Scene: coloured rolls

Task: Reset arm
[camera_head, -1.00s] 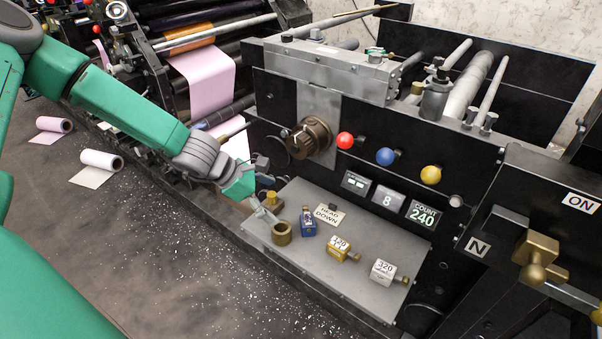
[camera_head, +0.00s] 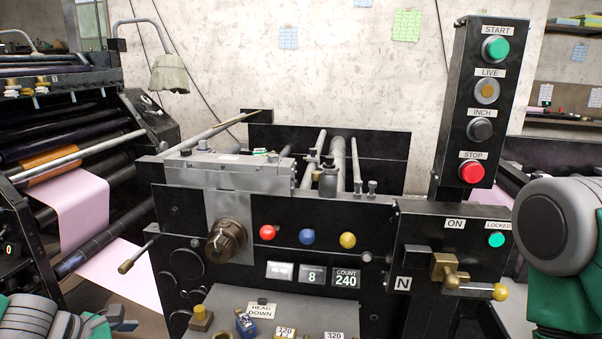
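My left gripper (camera_head: 112,319) is low at the left edge of the view, partly cut off by the bottom. Its grey wrist and teal body show, but its fingertips are not clear, so I cannot tell whether it is open. It is apart from the machine's grey shelf (camera_head: 340,312), to the left of it. My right arm (camera_head: 553,228) stands at the right edge with a grey joint and green link. Its gripper is out of view.
The black machine has a brown knob (camera_head: 227,237), red (camera_head: 267,232), blue (camera_head: 306,236) and yellow (camera_head: 347,240) balls, and a brass lever (camera_head: 445,270). A button column (camera_head: 490,100) rises at right. A brass ring (camera_head: 223,335) and small blocks are on the shelf, cut off below.

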